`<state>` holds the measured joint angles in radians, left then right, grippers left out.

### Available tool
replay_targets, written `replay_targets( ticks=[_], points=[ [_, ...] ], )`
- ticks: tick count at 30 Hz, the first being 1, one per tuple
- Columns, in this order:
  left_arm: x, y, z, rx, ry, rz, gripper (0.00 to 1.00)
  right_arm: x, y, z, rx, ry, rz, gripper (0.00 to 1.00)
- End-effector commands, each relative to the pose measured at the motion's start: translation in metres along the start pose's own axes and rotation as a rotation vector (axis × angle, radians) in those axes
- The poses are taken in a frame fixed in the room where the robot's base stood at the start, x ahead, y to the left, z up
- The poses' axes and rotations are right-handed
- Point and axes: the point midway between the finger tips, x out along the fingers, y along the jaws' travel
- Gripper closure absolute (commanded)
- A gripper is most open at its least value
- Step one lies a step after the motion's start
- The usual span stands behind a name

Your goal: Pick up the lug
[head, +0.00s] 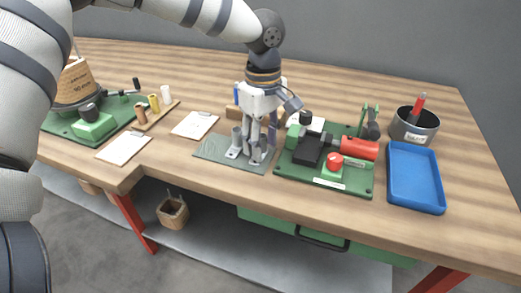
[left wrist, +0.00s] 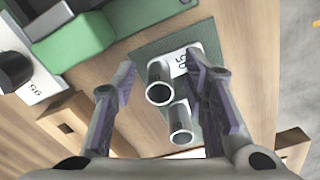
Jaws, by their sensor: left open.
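Two grey metal lugs with tube-like barrels stand on a dark green-grey mat (head: 211,150). One lug (head: 234,151) is left of my left gripper (head: 257,143), and the other lug (head: 257,157) is partly hidden by the fingers in the head view. In the left wrist view, one lug barrel (left wrist: 159,84) shows between the open fingers (left wrist: 161,80), beside a white marked patch. The second barrel (left wrist: 181,124) is closer to the palm. My left gripper points down, open, with nothing held; I cannot tell whether it touches a lug. My right gripper is out of view.
A blue tray (head: 414,180) and a round grey container (head: 414,129) stand farther right.

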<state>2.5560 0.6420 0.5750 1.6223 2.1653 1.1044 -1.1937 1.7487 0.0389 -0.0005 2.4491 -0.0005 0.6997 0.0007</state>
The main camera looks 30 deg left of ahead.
Motion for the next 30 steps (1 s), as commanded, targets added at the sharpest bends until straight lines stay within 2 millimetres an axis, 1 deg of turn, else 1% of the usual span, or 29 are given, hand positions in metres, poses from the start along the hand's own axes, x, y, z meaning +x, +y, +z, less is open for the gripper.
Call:
replay_targets(
  ticks=[2,3,8,9,18,20,22,23,26,30],
  points=[
    [-0.001,0.000,0.000,0.000,0.000,0.001,0.60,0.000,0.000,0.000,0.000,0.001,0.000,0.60],
    [-0.001,0.000,0.000,0.000,0.000,0.001,0.62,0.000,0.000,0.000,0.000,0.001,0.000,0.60],
    [-0.001,0.000,0.000,0.000,0.000,0.001,0.98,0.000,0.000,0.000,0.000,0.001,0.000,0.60],
    [-0.001,0.000,0.000,0.000,0.000,0.001,1.00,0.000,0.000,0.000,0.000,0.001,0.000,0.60],
    [-0.002,0.000,0.000,0.000,0.000,0.001,1.00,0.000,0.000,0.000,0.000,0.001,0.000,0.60],
    [-0.005,0.000,0.000,0.000,0.000,0.001,1.00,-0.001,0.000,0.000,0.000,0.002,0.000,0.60],
    [-0.012,0.001,0.000,0.000,0.000,0.004,1.00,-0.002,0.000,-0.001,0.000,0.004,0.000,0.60],
    [-0.017,0.001,0.000,0.000,0.000,0.005,1.00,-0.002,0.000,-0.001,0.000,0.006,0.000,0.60],
    [-0.040,-0.002,0.002,0.000,-0.001,0.008,1.00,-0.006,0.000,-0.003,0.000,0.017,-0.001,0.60],
    [-0.085,-0.031,0.019,0.004,0.002,0.019,1.00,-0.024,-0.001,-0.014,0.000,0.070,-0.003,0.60]
  ],
)
